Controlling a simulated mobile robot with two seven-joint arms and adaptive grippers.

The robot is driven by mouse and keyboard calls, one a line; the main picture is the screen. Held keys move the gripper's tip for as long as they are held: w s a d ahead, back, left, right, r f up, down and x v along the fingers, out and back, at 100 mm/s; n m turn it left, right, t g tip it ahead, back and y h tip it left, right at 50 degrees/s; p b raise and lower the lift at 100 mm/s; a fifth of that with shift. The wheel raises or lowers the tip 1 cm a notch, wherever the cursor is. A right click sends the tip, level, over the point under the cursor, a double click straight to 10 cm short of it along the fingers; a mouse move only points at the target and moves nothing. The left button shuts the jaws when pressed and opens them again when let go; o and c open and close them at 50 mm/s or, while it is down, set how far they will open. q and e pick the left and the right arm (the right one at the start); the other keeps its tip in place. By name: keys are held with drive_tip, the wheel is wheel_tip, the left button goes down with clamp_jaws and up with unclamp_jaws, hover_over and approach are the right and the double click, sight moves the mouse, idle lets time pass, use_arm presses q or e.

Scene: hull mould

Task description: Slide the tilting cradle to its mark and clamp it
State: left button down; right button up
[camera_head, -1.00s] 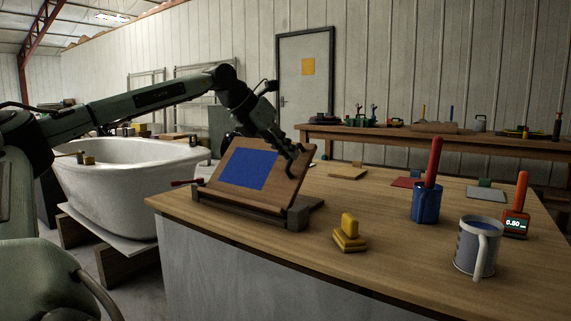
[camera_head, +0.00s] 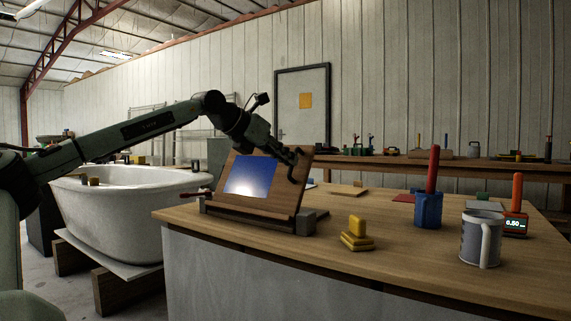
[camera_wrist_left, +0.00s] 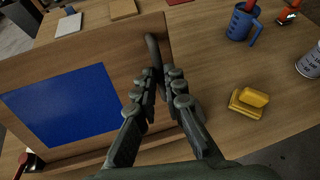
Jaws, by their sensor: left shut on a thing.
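The tilting cradle (camera_head: 287,200) stands on the bench's left end, a wooden board with a blue panel (camera_head: 249,176), leaning back over a dark base. It fills the left of the wrist view (camera_wrist_left: 118,75). My left gripper (camera_head: 292,160) is at the board's upper right; in the wrist view (camera_wrist_left: 160,82) its fingers are closed around a dark curved handle (camera_wrist_left: 152,48) on the board's right edge. A red lever (camera_head: 196,195) sits at the base's left end, partly showing in the wrist view (camera_wrist_left: 25,162). I cannot make out the mark. My right gripper is out of view.
On the bench (camera_head: 390,255), a yellow block tool (camera_head: 357,235) stands right of the cradle, then a blue cup (camera_head: 428,210) with a red handle, a grey mug (camera_head: 481,238) and an orange-handled meter (camera_head: 516,222). A white tub (camera_head: 115,215) stands left of the bench.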

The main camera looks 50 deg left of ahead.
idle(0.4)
use_arm(q)
drive_tip(key=c, duration=1.6)
unclamp_jaws()
drive_tip(key=shift+s, duration=0.15)
drive_tip(key=shift+r, duration=0.1)
drive_tip(key=v, duration=1.2)
